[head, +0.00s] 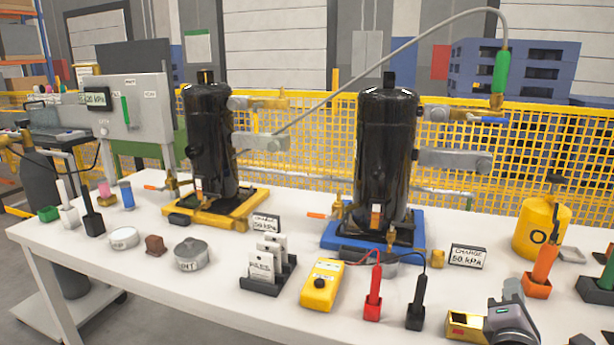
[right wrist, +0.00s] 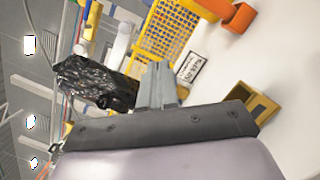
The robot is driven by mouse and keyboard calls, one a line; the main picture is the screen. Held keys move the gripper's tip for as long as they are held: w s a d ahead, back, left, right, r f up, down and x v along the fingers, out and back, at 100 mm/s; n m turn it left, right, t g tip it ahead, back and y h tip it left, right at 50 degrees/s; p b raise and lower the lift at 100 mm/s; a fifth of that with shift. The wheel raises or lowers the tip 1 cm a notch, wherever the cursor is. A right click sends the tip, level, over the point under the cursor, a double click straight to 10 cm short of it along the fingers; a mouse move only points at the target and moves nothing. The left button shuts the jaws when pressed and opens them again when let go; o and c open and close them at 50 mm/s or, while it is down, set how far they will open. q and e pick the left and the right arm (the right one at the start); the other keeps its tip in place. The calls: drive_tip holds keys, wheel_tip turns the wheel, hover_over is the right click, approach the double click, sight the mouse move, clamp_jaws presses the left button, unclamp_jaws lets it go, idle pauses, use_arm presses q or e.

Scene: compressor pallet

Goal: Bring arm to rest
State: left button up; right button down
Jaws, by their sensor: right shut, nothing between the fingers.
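My right gripper (head: 512,290) is at the lower right of the head view, above the front right part of the white table. In the right wrist view its two grey fingers (right wrist: 158,86) are together with nothing between them. No part of my left gripper shows in the head view. A yellow-gold open box (head: 465,326) is just left of my right gripper, and a gold box (right wrist: 262,108) also shows beside the fingers in the right wrist view.
The white table (head: 220,307) carries two black compressors (head: 385,150) (head: 207,140). An orange-handled tool in a holder (head: 537,287) and a yellow cylinder (head: 540,228) stand right of the gripper. A yellow meter (head: 322,286) and a charge sign (head: 468,257) stand left. A grey hose arches above.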

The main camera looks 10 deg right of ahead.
drive_tip(key=s+a+f+m+g+y, duration=0.7)
drive_tip(key=s+a+f+m, duration=0.35)
drive_tip(key=f, duration=0.45)
drive_tip(key=s+a+f+m+g+y, duration=0.2)
drive_tip(key=s+a+m+g+y, duration=0.3)
drive_tip(key=s+a, duration=0.75)
drive_tip(key=w+a+r+n+t+y+p, duration=0.1)
drive_tip(key=w+a+r+t+y+p, duration=0.1)
drive_tip(key=w+t+p, duration=0.5)
drive_tip(key=a+t+y+p, duration=0.1)
drive_tip(key=p, duration=0.4)
drive_tip(key=shift+w+a, duration=0.15)
drive_tip(key=shift+a, duration=0.1)
